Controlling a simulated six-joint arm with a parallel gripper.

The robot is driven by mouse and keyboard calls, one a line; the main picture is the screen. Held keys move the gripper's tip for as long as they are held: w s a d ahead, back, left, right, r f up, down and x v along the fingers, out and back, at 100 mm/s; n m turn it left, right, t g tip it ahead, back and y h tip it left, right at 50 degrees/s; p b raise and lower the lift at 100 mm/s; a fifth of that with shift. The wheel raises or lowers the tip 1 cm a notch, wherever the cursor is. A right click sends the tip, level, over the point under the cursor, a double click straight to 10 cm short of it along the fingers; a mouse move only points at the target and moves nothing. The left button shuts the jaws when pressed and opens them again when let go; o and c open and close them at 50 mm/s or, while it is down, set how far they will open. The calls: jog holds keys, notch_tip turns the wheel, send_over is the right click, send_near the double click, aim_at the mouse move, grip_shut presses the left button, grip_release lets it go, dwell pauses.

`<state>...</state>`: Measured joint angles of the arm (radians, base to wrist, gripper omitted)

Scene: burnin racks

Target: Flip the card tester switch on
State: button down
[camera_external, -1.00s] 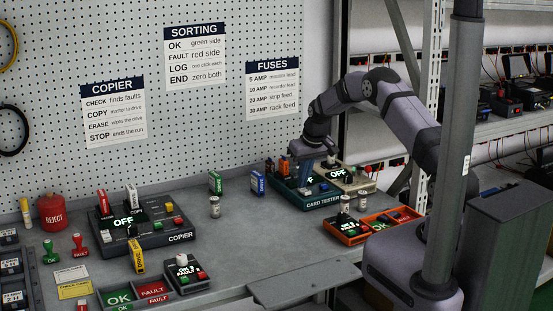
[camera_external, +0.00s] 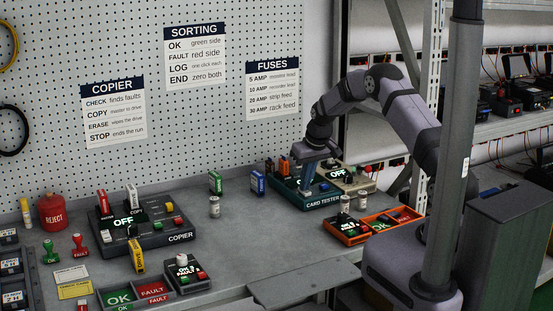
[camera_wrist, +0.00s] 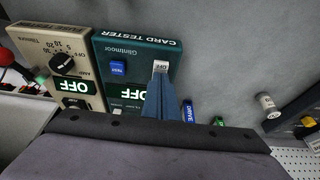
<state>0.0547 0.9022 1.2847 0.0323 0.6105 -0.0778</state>
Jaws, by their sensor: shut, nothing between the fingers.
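The card tester (camera_external: 322,201) is a teal box at the back right of the bench. In the wrist view the card tester (camera_wrist: 106,47) shows upside down, with a blue test button (camera_wrist: 117,68) and a display (camera_wrist: 128,94) reading OFF, partly hidden by my fingers. A small white switch (camera_wrist: 161,66) marked OFF stands near its front edge. My gripper (camera_wrist: 163,78) is shut and empty, its blue fingertips right by the switch; whether they touch it I cannot tell. In the external view my gripper (camera_external: 308,184) is over the tester and hides the switch.
A beige fuse tester (camera_wrist: 43,42) with a dial and an OFF display stands close beside the card tester. Orange trays (camera_external: 345,229) stand in front of it. A blue drive (camera_external: 257,183) and a small cylinder (camera_external: 214,207) are to the left.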

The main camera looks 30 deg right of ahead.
aim_at(307, 192)
jog(key=shift+r, duration=0.1)
jog(key=p+v, duration=0.1)
jog(key=v, duration=0.1)
jog(key=w+p+v, duration=0.1)
jog(key=v, duration=0.1)
jog(key=shift+s+r+p, duration=0.1)
jog(key=shift+r+p, duration=0.2)
jog(key=shift+r, duration=0.1)
jog(key=shift+s+r+b, duration=0.2)
jog(key=shift+r+b, duration=0.15)
jog(key=shift+b, duration=0.3)
jog(key=b+v, duration=0.2)
jog(key=v, duration=0.6)
jog(key=shift+r+b, duration=0.25)
jog(key=shift+b, duration=0.1)
jog(key=shift+f, duration=0.1)
jog(key=shift+w+r+b, duration=0.35)
jog(key=shift+w+b, duration=0.15)
jog(key=shift+b, duration=1.4)
jog(key=shift+f, duration=0.15)
